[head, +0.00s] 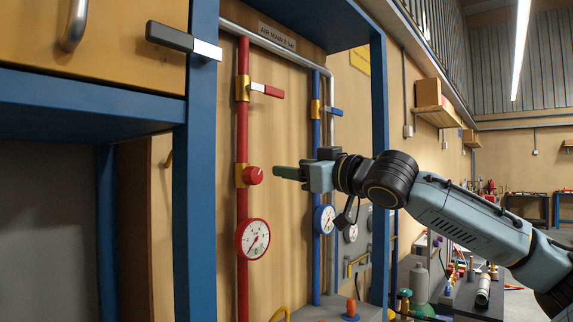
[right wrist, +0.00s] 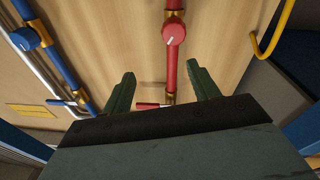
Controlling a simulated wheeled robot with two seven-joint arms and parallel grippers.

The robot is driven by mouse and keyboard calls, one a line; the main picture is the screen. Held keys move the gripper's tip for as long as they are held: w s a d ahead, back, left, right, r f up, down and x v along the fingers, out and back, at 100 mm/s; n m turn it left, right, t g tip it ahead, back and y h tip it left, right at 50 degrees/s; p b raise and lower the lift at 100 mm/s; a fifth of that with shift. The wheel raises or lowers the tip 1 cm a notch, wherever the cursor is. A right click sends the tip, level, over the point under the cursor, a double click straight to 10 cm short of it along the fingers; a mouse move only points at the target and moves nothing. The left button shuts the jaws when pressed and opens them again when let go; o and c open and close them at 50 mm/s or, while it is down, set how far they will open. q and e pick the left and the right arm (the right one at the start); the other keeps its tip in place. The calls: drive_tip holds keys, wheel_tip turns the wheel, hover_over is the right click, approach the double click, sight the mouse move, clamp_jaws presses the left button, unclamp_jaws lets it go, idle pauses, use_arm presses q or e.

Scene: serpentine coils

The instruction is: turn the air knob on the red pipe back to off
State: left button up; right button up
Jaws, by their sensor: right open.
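The round red air knob (head: 253,175) sits on a brass fitting on the upright red pipe (head: 242,130). In the right wrist view the knob (right wrist: 173,33) shows a short white pointer mark slanting across its face. My right gripper (head: 287,172) comes in from the right, level with the knob and a short gap away from it. In the right wrist view its two green fingers (right wrist: 160,85) are spread apart with nothing between them; the knob lies beyond the tips. My left gripper is not in view.
A red lever (head: 267,91) is above the knob and a red-rimmed gauge (head: 252,239) below it. A blue pipe (head: 316,150) with a blue gauge (head: 324,219) stands to the right. A blue post (head: 200,180) stands left. A yellow hook (right wrist: 275,35) shows in the wrist view.

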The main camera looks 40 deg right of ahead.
sight(258, 176)
drive_tip(key=shift+m+g+y, duration=0.5)
drive_tip(key=shift+m+y, duration=0.1)
drive_tip(key=shift+m, duration=0.1)
drive_tip(key=w+p, duration=0.2)
drive_tip(key=w+a+p, duration=0.1)
drive_tip(key=w+p, duration=0.1)
drive_tip(key=w+a+f+p, duration=0.1)
drive_tip(key=w+p, duration=0.2)
drive_tip(key=shift+a, duration=0.15)
drive_tip(key=w, duration=0.1)
drive_tip(key=w+b, duration=0.1)
drive_tip(key=shift+w+f, duration=0.3)
drive_tip(key=shift+w+a, duration=0.1)
drive_tip(key=shift+w, duration=0.45)
